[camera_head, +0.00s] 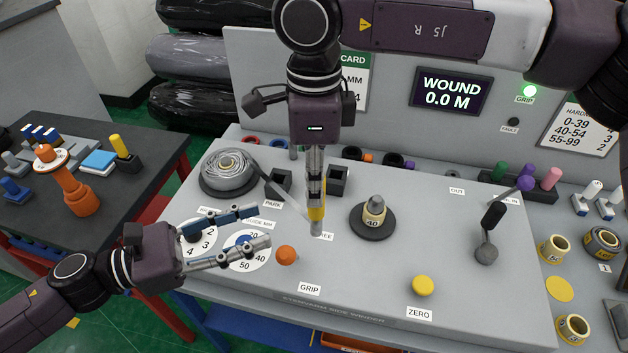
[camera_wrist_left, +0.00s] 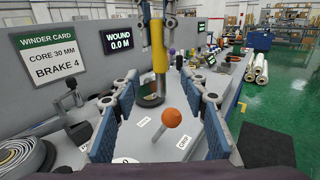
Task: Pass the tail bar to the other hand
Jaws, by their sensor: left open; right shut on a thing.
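The tail bar (camera_head: 316,213), a yellow upright piece with a grey lower end, hangs from my right gripper (camera_head: 315,180) over the middle of the winder top. My right gripper points straight down and is shut on its upper part. The bar also shows in the left wrist view (camera_wrist_left: 160,60), upright beyond the jaws. My left gripper (camera_head: 264,226) comes in from the left and points right, with its blue-padded fingers apart and empty. Its tips are a short way left of the bar. In the left wrist view both fingers (camera_wrist_left: 160,125) frame open space.
A grey wound roll (camera_head: 228,165) sits at the left, with a strip running toward the bar. An orange knob (camera_head: 287,255) stands just below my left fingers. A core spindle (camera_head: 374,210), a crank handle (camera_head: 491,225) and a yellow button (camera_head: 422,285) are to the right.

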